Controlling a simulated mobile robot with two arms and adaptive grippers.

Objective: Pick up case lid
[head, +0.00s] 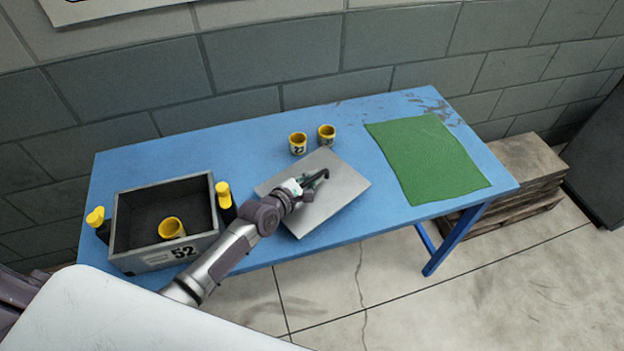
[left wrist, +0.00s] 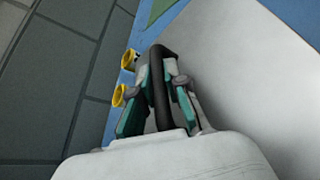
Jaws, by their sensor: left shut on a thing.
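The case lid (head: 338,185) is a flat grey panel with a black handle (head: 320,177) on top. In the head view it is over the middle of the blue table, and I cannot tell if it touches the tabletop. My left gripper (head: 312,184) is shut on the handle. In the left wrist view the handle (left wrist: 161,85) passes between the fingers of the left gripper (left wrist: 152,97), with the pale lid (left wrist: 235,75) beside it. The open grey case (head: 161,258), marked 52, stands at the table's left with a yellow cup (head: 171,228) inside. My right gripper is not in view.
Two yellow cups (head: 297,143) (head: 326,135) stand behind the lid. A green mat (head: 427,158) lies at the right of the blue table (head: 240,140). Yellow-topped dark bottles (head: 226,203) (head: 99,224) flank the case. A block wall stands behind; stacked wooden pallets (head: 525,180) are at right.

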